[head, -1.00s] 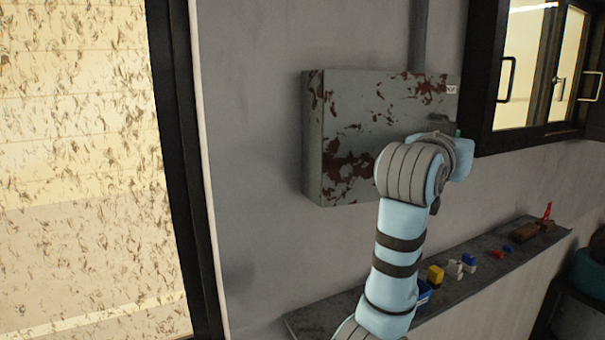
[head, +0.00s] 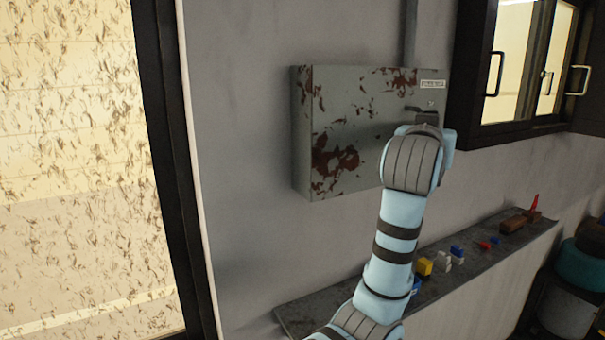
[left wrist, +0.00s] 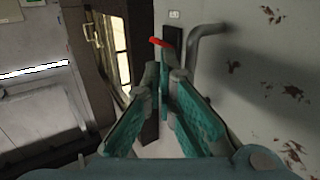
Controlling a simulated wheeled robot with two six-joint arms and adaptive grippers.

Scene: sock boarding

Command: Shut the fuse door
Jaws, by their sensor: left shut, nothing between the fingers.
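The fuse box on the wall in the head view is grey with rust patches. Its front door (head: 365,110) looks flat against the box; I cannot tell whether a narrow gap remains along its right edge. A dark handle (head: 420,113) shows at the door's right side, just above my arm's wrist. My left gripper is hidden behind that wrist in the head view. In the left wrist view my left gripper (left wrist: 165,70) is shut and empty. A grey bent handle (left wrist: 205,42) is beyond and right of its fingertips, against a rust-spotted surface (left wrist: 265,90). My right gripper is not seen.
A wall shelf (head: 490,240) below the box holds several small coloured parts and a brown block (head: 518,221). A dark-framed window (head: 530,60) is right of the box. A large window (head: 70,170) is at the left. The wall between is clear.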

